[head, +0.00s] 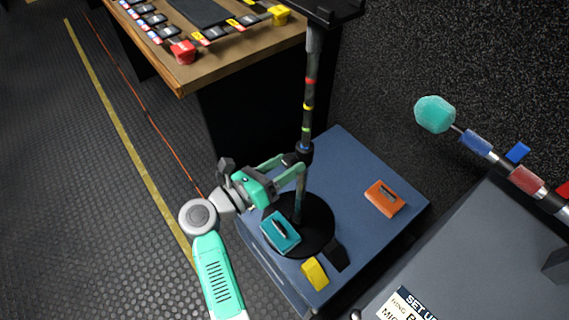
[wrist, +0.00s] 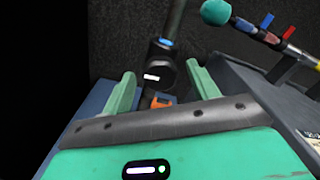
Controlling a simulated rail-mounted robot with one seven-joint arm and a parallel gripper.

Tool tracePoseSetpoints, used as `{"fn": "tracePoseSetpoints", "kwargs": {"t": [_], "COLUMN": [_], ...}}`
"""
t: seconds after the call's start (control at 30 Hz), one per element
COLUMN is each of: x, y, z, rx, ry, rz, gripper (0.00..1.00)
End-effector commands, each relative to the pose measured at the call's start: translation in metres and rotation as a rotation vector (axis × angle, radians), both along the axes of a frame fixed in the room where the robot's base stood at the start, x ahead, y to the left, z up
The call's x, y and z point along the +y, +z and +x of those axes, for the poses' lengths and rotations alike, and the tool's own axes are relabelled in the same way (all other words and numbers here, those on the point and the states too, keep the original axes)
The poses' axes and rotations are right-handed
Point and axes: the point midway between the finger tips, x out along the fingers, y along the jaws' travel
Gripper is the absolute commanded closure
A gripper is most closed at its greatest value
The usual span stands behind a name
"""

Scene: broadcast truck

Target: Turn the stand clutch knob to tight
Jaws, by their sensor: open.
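The stand (head: 308,120) is a dark pole with coloured bands, upright on a round black base (head: 318,240). Its clutch (head: 304,151) is a black collar partway up the pole. In the wrist view the round black clutch knob (wrist: 160,76) faces me, with a white mark on it and a blue band above. My gripper (head: 293,163) is at the clutch, its two green fingers open. In the wrist view the fingers (wrist: 161,69) lie left and right of the knob, with gaps on both sides. I cannot read the knob's setting.
The stand is on a blue platform (head: 345,160) with a teal case (head: 281,232), a yellow block (head: 315,274), a black block (head: 337,254) and an orange case (head: 385,198). A wooden desk (head: 215,66) stands behind left. A teal-tipped boom (head: 436,114) and grey case (head: 470,245) are at right.

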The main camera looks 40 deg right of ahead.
Motion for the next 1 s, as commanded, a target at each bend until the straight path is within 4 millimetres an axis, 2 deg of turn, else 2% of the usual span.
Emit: {"fn": "tracePoseSetpoints", "kwargs": {"t": [0.23,0.4,1.0], "x": [0.048,0.071,0.075], "y": [0.004,0.002,0.0], "z": [0.005,0.006,0.006], "rx": [0.002,0.001,0.0], "ry": [0.004,0.002,0.0], "rz": [0.0,0.0,0.0], "gripper": [0.41,0.41,0.41]}}
